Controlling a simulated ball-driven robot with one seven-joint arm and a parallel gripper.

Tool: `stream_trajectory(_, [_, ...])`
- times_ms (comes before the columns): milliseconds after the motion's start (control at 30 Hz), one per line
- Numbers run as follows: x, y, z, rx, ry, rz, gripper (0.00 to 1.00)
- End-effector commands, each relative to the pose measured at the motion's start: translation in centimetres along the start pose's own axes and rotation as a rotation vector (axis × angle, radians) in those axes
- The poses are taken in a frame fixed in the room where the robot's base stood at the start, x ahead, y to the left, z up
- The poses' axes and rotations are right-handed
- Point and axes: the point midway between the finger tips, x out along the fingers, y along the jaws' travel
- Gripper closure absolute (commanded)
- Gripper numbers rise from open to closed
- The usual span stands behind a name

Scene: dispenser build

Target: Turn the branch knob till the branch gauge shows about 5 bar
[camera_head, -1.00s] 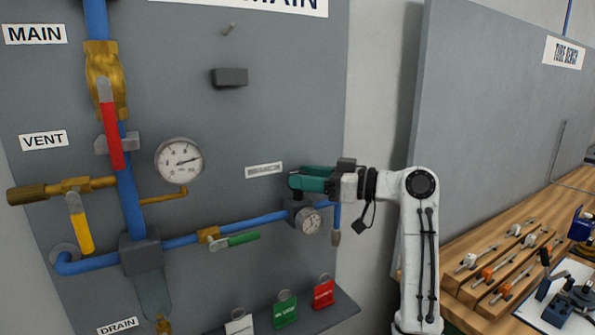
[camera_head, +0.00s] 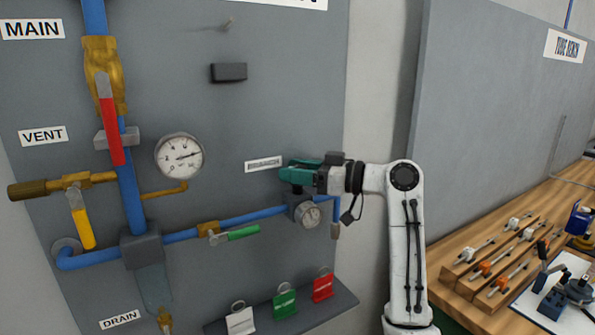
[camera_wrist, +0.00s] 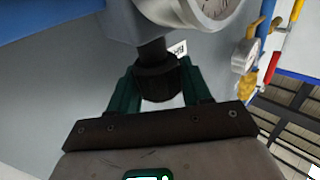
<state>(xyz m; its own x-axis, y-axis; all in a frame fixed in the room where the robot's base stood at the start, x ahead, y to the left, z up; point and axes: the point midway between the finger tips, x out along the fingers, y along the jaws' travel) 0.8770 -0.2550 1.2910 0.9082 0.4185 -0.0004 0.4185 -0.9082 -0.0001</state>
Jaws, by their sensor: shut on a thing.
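The branch regulator (camera_head: 298,200) sits at the right end of the blue branch pipe on the grey panel. Its small white-faced branch gauge (camera_head: 310,215) faces out; the needle is too small to read, and the wrist view shows only part of the dial (camera_wrist: 212,10). My gripper (camera_head: 290,176) with green fingers is at the top of the regulator. In the wrist view my gripper (camera_wrist: 160,85) is shut on the black branch knob (camera_wrist: 158,80), one finger on each side. The fingers hide the knob in the head view.
A larger gauge (camera_head: 179,156) hangs at left, with the red main handle (camera_head: 110,132) and yellow vent handle (camera_head: 80,220). The green-handled branch valve (camera_head: 238,234) is left of the regulator. Tags (camera_head: 285,302) stand on a shelf below. A wooden bench (camera_head: 480,250) is at right.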

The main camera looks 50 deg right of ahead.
Motion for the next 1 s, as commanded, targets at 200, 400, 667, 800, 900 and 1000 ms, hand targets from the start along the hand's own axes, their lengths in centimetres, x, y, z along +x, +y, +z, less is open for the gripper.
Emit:
stream_trajectory(200, [0.15, -0.15, 0.18, -0.001, -0.003, 0.102, 0.82])
stream_trajectory(400, [0.13, -0.07, 0.10, 0.001, -0.003, 0.216, 0.82])
stream_trajectory(667, [-0.01, 0.01, 0.05, 0.000, -0.001, 0.261, 0.82])
stream_trajectory(800, [-0.02, 0.02, 0.05, 0.000, -0.001, 0.260, 0.82])
stream_trajectory(900, [-0.02, 0.02, 0.05, 0.000, 0.000, 0.259, 0.48])
stream_trajectory(1000, [-0.02, 0.02, 0.04, 0.000, 0.000, 0.259, 0.47])
